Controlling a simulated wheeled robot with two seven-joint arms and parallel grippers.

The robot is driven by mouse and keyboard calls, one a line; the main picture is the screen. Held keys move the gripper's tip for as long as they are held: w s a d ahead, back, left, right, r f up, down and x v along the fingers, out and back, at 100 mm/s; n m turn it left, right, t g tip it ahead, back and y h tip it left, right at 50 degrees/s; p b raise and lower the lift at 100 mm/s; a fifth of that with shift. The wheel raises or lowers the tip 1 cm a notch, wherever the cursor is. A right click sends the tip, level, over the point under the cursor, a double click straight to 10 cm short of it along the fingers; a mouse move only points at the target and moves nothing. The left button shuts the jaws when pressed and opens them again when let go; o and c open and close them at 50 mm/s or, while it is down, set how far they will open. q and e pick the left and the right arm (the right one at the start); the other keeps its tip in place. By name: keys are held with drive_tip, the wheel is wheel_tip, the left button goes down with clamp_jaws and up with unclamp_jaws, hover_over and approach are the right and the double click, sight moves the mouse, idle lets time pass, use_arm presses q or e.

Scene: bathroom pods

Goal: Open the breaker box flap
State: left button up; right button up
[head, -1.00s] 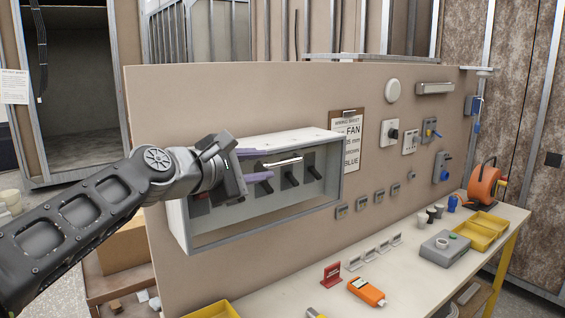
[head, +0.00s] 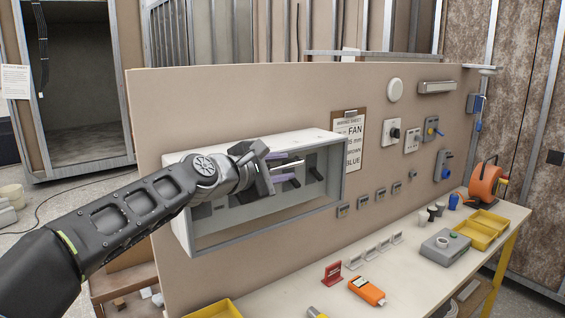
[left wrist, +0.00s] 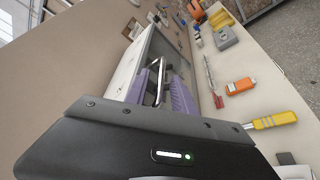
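The breaker box (head: 182,232) is a pale grey case on the upright beige panel. Its grey-framed front has a window area with dark switches behind it. A bright metal bar handle (head: 298,161) shows at the upper part of the front; it also shows in the left wrist view (left wrist: 161,72). My left gripper (head: 281,168) is at the handle, with its purple fingers apart. In the left wrist view, the bar lies between the two fingers (left wrist: 160,88), with gaps visible. The flap looks shut, though my arm covers part of the front. My right gripper is not in view.
A clipboard sheet (head: 355,140), sockets and switches are on the panel to the right. The bench (head: 410,262) below holds an orange meter (head: 367,291), a red sign (head: 332,272), yellow trays (head: 483,230) and a grey box (head: 443,248). Open space lies before the panel's left side.

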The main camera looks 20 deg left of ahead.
use_arm(q)
drive_tip(key=shift+w+d, duration=0.15)
drive_tip(key=shift+w, duration=0.05)
drive_tip(key=shift+c, duration=0.2)
clamp_jaws()
drive_tip(key=shift+f, duration=0.1)
idle(1.1)
